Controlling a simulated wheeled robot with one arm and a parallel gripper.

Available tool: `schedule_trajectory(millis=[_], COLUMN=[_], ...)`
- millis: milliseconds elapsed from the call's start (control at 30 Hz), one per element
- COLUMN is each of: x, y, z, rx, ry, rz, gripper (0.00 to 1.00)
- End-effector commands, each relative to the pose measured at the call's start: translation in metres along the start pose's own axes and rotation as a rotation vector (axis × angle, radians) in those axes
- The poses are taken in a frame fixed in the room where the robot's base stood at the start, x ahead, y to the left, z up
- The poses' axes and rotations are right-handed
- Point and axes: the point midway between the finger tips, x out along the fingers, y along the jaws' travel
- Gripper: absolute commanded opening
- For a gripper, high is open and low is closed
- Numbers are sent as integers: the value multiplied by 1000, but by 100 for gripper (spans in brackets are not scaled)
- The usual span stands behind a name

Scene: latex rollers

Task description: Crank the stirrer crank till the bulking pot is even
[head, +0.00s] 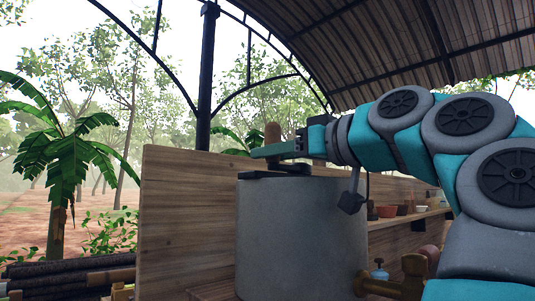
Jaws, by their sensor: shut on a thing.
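The bulking pot (300,235) is a tall grey cylinder in the middle of the head view. Its inside is hidden from this low angle, so I cannot see the contents. A dark flat bar (262,175) lies across its top. The stirrer crank's brown wooden handle (272,132) stands upright above the bar. My gripper (275,149) reaches in from the right, level above the pot rim, and is shut on the crank handle. The handle's top shows above the teal fingers.
A brass tap (400,278) sticks out at the pot's lower right. A wooden board wall (190,215) stands behind the pot. A shelf (410,217) at right holds several small pots and bowls. Dark rollers (70,272) lie lower left. A dark post (207,75) rises behind.

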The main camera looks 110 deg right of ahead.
Motion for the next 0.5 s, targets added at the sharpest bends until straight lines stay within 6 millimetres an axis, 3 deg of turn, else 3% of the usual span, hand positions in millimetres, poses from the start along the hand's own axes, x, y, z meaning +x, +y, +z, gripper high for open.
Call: schedule_trajectory(millis=[467, 500], x=[-3, -3], y=[0, 0], z=[-4, -4], rx=[-2, -2], ry=[8, 9], rz=[2, 2], gripper=[0, 34])
